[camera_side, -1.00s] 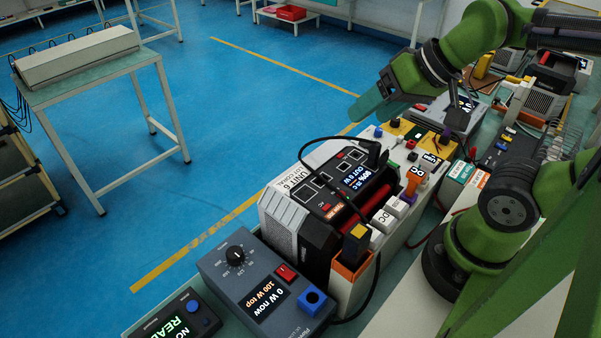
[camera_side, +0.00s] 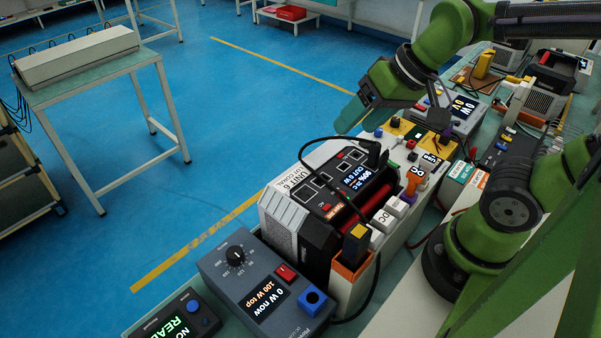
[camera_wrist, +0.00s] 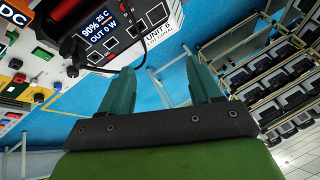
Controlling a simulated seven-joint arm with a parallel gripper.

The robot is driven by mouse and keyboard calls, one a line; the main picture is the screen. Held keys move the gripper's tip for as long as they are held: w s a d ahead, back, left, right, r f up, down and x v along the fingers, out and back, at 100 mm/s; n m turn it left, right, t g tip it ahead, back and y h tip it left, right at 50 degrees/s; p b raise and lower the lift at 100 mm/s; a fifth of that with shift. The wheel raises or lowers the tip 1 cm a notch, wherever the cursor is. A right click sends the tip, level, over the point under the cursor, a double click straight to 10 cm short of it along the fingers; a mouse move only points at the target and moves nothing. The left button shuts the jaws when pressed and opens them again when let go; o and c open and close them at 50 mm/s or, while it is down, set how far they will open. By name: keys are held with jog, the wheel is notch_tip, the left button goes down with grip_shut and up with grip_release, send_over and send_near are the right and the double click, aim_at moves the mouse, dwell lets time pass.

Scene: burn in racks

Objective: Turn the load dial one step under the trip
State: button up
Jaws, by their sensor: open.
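The load box (camera_side: 262,290) sits at the bottom of the side view, with a black load dial (camera_side: 235,256) on its top left. Its screen (camera_side: 266,298) reads "0 W now" and "100 W top". A red switch (camera_side: 286,274) and a blue socket (camera_side: 313,298) are on its face. My gripper (camera_side: 350,116) is above and behind the power unit, well away from the dial. In the wrist view, its teal fingers (camera_wrist: 163,85) are apart with nothing between them. The dial is not in the wrist view.
The power unit (camera_side: 340,185), marked "UNIT 6", stands beside the load box; its screen also shows in the wrist view (camera_wrist: 98,30). A black cable (camera_side: 305,165) arches over it. A connector rack (camera_side: 395,212) lies to its right. A meter (camera_side: 178,322) reading "READ..." sits front left.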

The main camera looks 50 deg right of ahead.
jog(key=w+a+f+m+g, duration=0.1)
jog(key=w+a+f+g, duration=0.4)
jog(key=w, duration=0.4)
jog(key=m+g+y, duration=0.1)
jog(key=m+g, duration=0.2)
jog(key=m, duration=0.3)
send_near(234, 252)
jog(key=x, duration=0.8)
jog(key=shift+a+f, duration=0.1)
jog(key=shift+f, duration=0.2)
jog(key=c, duration=1)
jog(key=n, duration=0.2)
jog(key=n+g+h, duration=0.1)
jog(key=n, duration=0.1)
jog(key=shift+w+n+g, duration=0.1)
jog(key=shift+n+g, duration=0.2)
jog(key=shift+n, duration=0.1)
jog(key=shift+h, duration=0.3)
